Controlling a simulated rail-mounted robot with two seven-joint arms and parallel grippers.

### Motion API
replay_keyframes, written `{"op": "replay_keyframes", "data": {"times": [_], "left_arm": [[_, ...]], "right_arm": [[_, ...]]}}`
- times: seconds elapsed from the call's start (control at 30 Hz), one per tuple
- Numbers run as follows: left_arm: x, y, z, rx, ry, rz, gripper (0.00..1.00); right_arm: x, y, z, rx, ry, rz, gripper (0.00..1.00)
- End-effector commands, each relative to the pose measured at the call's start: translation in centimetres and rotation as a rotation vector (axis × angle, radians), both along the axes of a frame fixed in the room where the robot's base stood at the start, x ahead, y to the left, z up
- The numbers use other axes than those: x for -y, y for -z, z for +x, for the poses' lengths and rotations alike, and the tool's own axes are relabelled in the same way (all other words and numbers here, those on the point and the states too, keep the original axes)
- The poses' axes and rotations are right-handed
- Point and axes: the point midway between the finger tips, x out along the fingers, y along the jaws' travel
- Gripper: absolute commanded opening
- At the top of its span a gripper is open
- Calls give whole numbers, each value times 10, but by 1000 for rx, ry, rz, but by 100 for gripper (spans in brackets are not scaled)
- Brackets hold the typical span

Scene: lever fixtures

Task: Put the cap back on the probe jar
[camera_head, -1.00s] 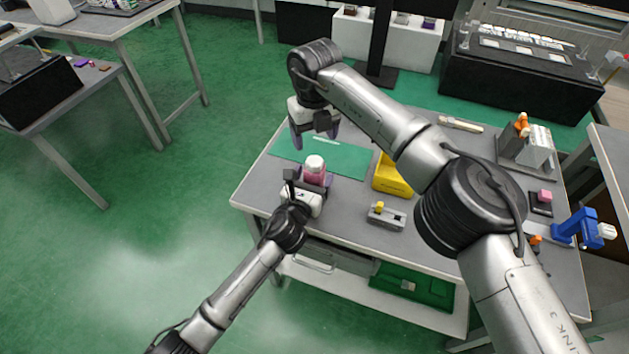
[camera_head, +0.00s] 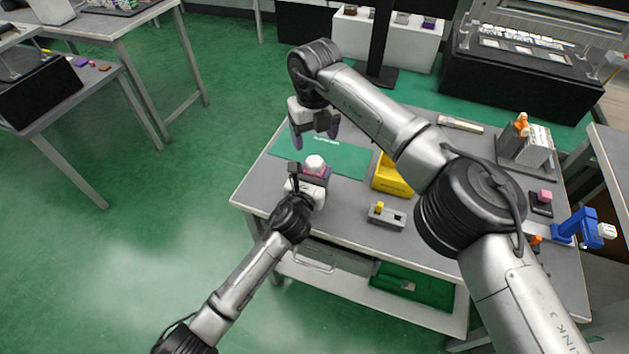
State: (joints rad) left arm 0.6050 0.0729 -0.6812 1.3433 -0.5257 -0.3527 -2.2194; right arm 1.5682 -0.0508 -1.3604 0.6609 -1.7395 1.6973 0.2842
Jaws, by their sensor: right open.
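A pink jar (camera_head: 316,171) with a white top (camera_head: 315,162) stands upright near the front left of the grey table. My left gripper (camera_head: 311,174) is level with the jar, its fingers at either side of the pink body. The gripper hides the jar's lower part, and I cannot tell whether the fingers press on it. My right gripper (camera_head: 315,138) is open and points down behind the jar, over the green mat. It is apart from the jar. I see no separate cap, and cannot tell whether the white top is one.
The green mat (camera_head: 350,160) lies under the work area. A yellow bin (camera_head: 388,177) and a grey fixture with a yellow knob (camera_head: 386,215) are to the right. My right arm crosses above the table. A grey rack (camera_head: 527,146) and a blue fixture (camera_head: 577,228) stand farther right.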

Motion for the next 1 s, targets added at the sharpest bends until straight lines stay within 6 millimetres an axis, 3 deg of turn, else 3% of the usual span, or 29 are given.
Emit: {"op": "replay_keyframes", "data": {"times": [0.07, 0.5, 0.77, 1.0], "left_arm": [[0, 0, 0, 0, 0, 0, 42], [0, 0, 0, 0, 0, 0, 0], [0, 0, 0, -1, 0, 0, 0], [0, 0, 0, -1, 0, 0, 0]], "right_arm": [[0, 0, 0, 0, 0, 0, 73], [0, 0, 0, 0, -1, 0, 73], [0, 0, 0, 0, -166, 0, 73], [0, 0, 0, 0, -604, 0, 73]]}}
